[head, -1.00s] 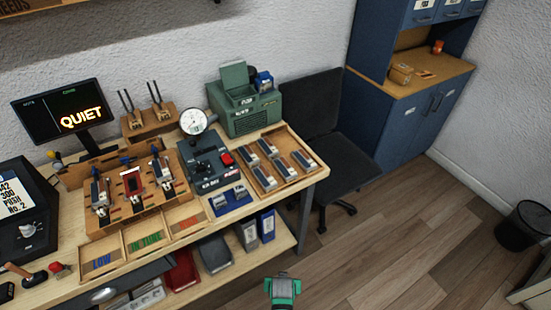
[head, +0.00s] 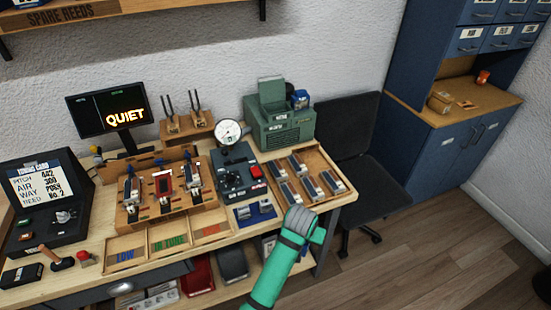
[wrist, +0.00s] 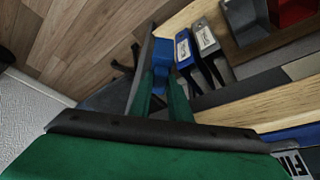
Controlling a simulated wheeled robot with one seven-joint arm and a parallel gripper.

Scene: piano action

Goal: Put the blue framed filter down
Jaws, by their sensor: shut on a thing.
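My gripper (wrist: 163,82) shows in the wrist view with its two green fingers closed on the blue framed filter (wrist: 162,54). A dark grey, edge-on slab lies just left of the blue part; I cannot tell if it belongs to the filter. The filter is held clear of the shelf and floor seen behind it. In the head view my green arm reaches up over the front right corner of the bench (head: 345,208); the fingers and filter are hidden there.
A wooden tray (head: 262,160) of several reed blocks sits at the bench's right end. A green machine (head: 280,128) with a lid and a blue part (head: 299,98) stands behind it. A black chair (head: 358,150) is close on the right. Binders (wrist: 206,40) stand on the lower shelf.

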